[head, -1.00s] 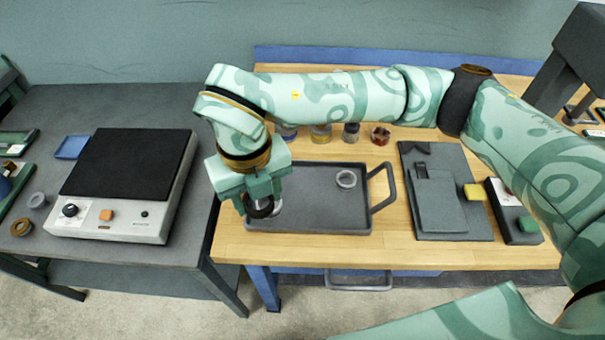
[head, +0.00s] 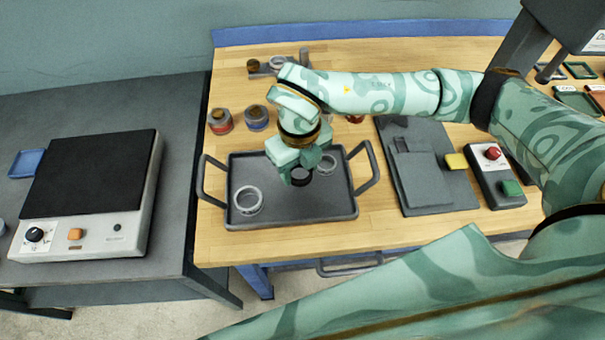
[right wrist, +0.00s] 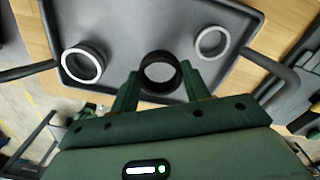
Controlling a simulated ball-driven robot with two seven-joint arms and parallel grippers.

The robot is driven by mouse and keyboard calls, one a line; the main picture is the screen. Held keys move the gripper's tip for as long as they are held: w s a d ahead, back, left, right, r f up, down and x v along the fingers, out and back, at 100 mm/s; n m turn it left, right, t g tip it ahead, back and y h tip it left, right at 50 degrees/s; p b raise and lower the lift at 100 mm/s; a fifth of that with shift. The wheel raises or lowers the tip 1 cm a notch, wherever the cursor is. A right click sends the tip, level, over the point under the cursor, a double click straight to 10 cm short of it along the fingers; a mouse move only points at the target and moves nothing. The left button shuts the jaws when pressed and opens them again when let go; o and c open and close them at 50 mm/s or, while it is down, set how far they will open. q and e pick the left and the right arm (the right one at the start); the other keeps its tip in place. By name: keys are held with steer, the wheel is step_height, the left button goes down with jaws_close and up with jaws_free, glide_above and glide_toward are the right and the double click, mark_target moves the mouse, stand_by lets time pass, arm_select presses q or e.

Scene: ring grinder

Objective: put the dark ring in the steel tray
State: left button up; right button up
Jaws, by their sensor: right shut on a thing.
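The dark ring (head: 301,177) is held in my right gripper (head: 299,174), over the middle to right part of the steel tray (head: 292,210). The tray is dark grey with a raised rim and a handle at each end. In the right wrist view, the dark ring (right wrist: 160,72) sits between the two fingertips, which are shut on it; the tray floor (right wrist: 125,22) is behind it. I cannot tell whether the ring touches the floor. A light ring (head: 248,199) lies at the tray's left and another (head: 327,164) at its right. My left gripper is not in view.
A scale-like device (head: 90,195) with a black top stands on the grey table at left. Several small containers (head: 257,118) stand behind the tray. A grey plate (head: 424,175) and a box with red and green buttons (head: 497,175) are to its right.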

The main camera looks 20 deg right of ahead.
mark_target(303, 177)
steer(key=f, duration=0.4)
steer(key=shift+w+d+b, duration=0.1)
steer(key=shift+d+b, duration=0.3)
steer(key=o, duration=0.8)
steer(key=shift+f, duration=0.1)
step_height(303, 177, up, 12)
steer(key=shift+r+p, duration=0.15)
steer(key=shift+p, duration=0.95)
